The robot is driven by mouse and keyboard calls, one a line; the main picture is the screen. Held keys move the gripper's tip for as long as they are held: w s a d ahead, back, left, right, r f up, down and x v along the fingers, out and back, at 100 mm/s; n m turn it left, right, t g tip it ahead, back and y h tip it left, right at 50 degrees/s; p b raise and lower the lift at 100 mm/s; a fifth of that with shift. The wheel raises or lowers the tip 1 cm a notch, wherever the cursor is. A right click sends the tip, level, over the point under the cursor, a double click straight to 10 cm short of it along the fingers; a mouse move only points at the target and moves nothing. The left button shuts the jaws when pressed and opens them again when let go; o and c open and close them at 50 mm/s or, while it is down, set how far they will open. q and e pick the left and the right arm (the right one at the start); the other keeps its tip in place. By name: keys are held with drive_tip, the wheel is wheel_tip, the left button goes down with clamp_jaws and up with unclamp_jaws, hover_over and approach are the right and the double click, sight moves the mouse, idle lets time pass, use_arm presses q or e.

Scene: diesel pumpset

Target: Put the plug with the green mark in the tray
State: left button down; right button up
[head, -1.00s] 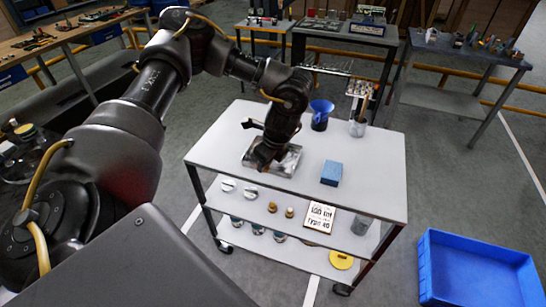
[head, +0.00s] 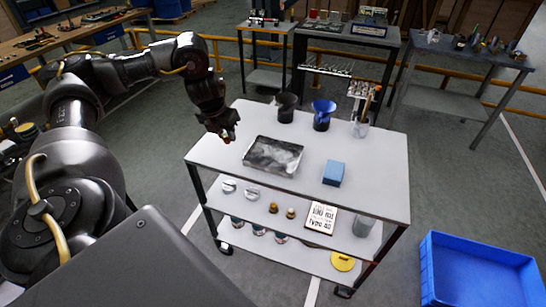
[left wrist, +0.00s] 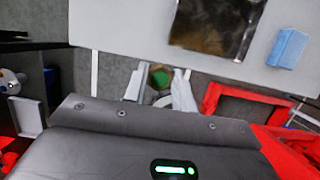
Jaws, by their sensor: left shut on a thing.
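My left gripper (head: 229,139) is at the left edge of the cart top, left of the tray and apart from it. In the left wrist view its two pale fingers (left wrist: 159,90) are shut on a small brownish plug with a green mark (left wrist: 160,77). In the head view the plug is too small to make out clearly. The shallow metal tray (head: 249,162) lies on the cart top, its floor grey and mottled. It also shows in the left wrist view (left wrist: 238,50), beyond the fingers. My right gripper is not in view.
On the white cart top (head: 300,185) stand a blue block (head: 333,173), a black cup (head: 287,107), a blue funnel-like cup (head: 322,115) and a holder with brushes (head: 362,125). Lower shelves hold several small parts. A blue crate (head: 480,270) stands on the floor at right.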

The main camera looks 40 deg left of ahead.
use_arm(q)
drive_tip(key=w+d+f, duration=0.1)
drive_tip(key=w+f, duration=0.2)
drive_tip(key=w, duration=0.1)
drive_tip(key=w+d+f+b, duration=0.1)
drive_tip(key=w+f, duration=0.2)
drive_tip(key=w, duration=0.1)
drive_tip(key=w+d+f+b, duration=0.1)
drive_tip(key=w+f, duration=0.2)
drive_tip(key=w, duration=0.1)
drive_tip(key=shift+w+d, duration=0.3)
drive_tip(key=shift+d, duration=0.1)
drive_tip(key=shift+w+d+f, duration=0.1)
drive_tip(key=shift+w+f, duration=0.2)
drive_tip(key=shift+f, duration=0.05)
drive_tip(key=x, duration=0.3)
drive_tip(key=shift+s+d+f, duration=0.1)
drive_tip(key=shift+s+f, duration=0.15)
drive_tip(key=shift+s, duration=0.05)
drive_tip(key=shift+f, duration=0.1)
drive_tip(key=c, duration=1.1)
unclamp_jaws()
drive_tip(key=shift+c, duration=0.2)
